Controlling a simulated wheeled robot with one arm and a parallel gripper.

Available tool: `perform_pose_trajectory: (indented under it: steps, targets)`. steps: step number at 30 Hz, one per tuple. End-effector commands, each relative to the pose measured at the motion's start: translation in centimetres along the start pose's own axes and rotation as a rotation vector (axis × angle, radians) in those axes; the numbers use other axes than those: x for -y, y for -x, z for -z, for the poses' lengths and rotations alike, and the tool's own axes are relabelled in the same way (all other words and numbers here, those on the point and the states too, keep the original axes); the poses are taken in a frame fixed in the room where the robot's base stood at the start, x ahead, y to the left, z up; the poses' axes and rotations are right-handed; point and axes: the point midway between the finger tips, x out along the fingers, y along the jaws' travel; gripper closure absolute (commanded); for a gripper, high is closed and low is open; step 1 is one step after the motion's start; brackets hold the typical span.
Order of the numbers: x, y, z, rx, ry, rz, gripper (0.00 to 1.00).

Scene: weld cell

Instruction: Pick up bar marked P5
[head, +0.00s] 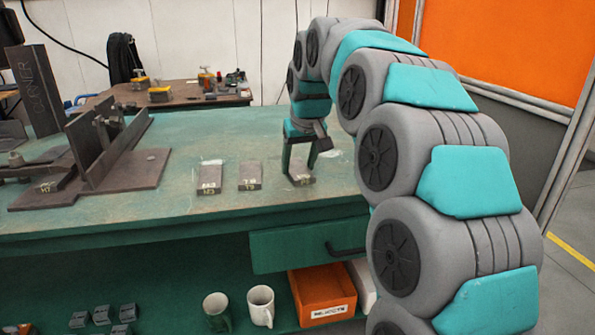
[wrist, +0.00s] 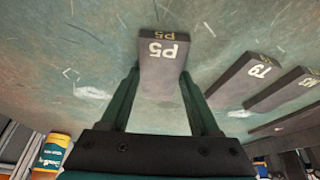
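The bar marked P5 (wrist: 162,65) is a dark grey block with pale lettering on its top and its end. In the head view the bar (head: 300,174) lies on the green bench top, the rightmost of three bars in a row. My gripper (wrist: 159,74) reaches down over it, one finger on each side of the bar. The fingertips are very close to its sides; I cannot tell whether they touch. In the head view my gripper (head: 299,168) partly hides the bar.
The middle bar (head: 250,176), marked T9 in the wrist view (wrist: 246,77), and another bar (head: 209,178) lie to the left. A steel fixture (head: 110,160) stands farther left. Below are an orange bin (head: 322,292) and two mugs (head: 261,304). The bench front edge is close.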

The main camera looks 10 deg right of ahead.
Motion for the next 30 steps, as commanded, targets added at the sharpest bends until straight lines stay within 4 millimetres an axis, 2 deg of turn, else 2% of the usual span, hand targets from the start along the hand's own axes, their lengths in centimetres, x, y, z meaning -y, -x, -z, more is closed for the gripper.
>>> perform_pose_trajectory:
  steps: [2, 13, 23, 30]
  targets:
    - [0.0, 0.0, 0.0, 0.0, 0.0, 0.0, 0.5]
    - [0.0, 0.0, 0.0, 0.0, 0.0, 0.0, 0.91]
    - [0.0, 0.2, 0.1, -0.001, 0.0, 0.0, 0.91]
    - [0.0, 1.1, 0.5, -0.002, 0.0, 0.0, 0.91]
